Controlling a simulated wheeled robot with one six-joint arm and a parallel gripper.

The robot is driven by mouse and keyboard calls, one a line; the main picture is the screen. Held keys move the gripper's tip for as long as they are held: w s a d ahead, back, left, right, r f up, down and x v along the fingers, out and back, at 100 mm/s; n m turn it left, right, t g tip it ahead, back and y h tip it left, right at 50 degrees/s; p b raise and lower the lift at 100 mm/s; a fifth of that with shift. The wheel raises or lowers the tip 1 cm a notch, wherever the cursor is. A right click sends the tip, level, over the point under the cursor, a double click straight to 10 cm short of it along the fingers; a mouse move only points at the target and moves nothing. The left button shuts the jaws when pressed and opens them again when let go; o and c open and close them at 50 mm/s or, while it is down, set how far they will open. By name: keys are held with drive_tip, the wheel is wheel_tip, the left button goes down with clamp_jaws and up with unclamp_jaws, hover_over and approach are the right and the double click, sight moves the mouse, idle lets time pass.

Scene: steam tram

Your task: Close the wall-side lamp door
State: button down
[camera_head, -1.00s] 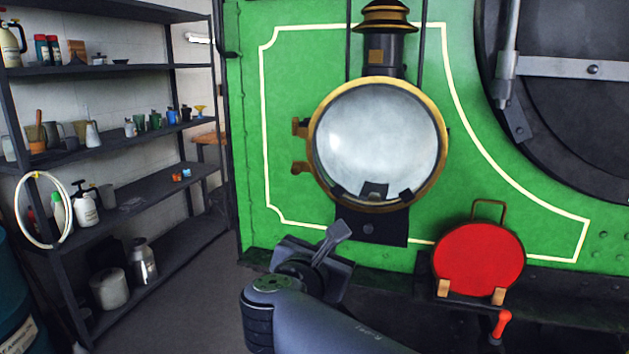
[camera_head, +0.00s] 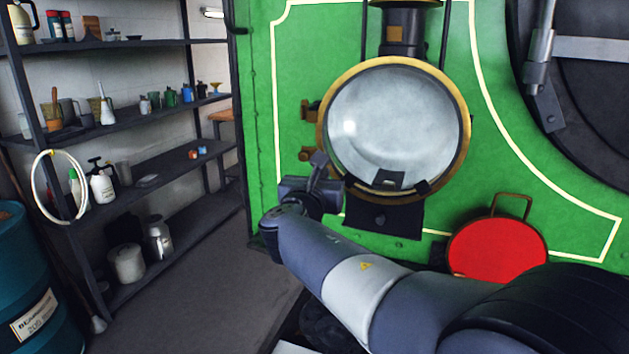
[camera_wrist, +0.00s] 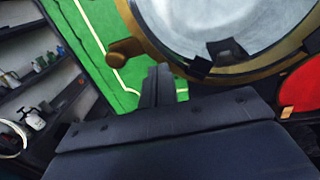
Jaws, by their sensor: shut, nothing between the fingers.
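The lamp door (camera_head: 463,120) is a round brass-rimmed glass on the lamp fixed to the green tram front. It faces me and its brass hinges (camera_head: 308,155) show on its left side. I cannot tell whether it is fully shut. My gripper (camera_head: 319,160) is shut and empty, just below and left of the door, near the lower hinge. In the wrist view the fingers (camera_wrist: 158,75) point up toward the lower left of the rim (camera_wrist: 170,50), with a brass knob-like hinge end (camera_wrist: 125,50) to their left. I see no clear contact.
A red disc (camera_head: 497,250) with a handle stands at lower right. A dark round smokebox door (camera_head: 590,110) is at the upper right. A shelf rack (camera_head: 150,165) and a blue drum (camera_head: 30,275) stand on the left. The floor (camera_head: 215,300) between rack and tram is clear.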

drive_tip(key=shift+x, duration=1.35)
drive_tip(key=shift+w+r+m+g+h+p, duration=0.1)
drive_tip(key=shift+w+m+g+h+p, duration=0.2)
drive_tip(key=shift+w+h+p, duration=0.5)
drive_tip(key=shift+w+m+g+h+p, duration=0.1)
drive_tip(key=shift+w+m+h+p, duration=0.4)
drive_tip(key=shift+w, duration=0.6)
drive_tip(key=shift+r, duration=0.15)
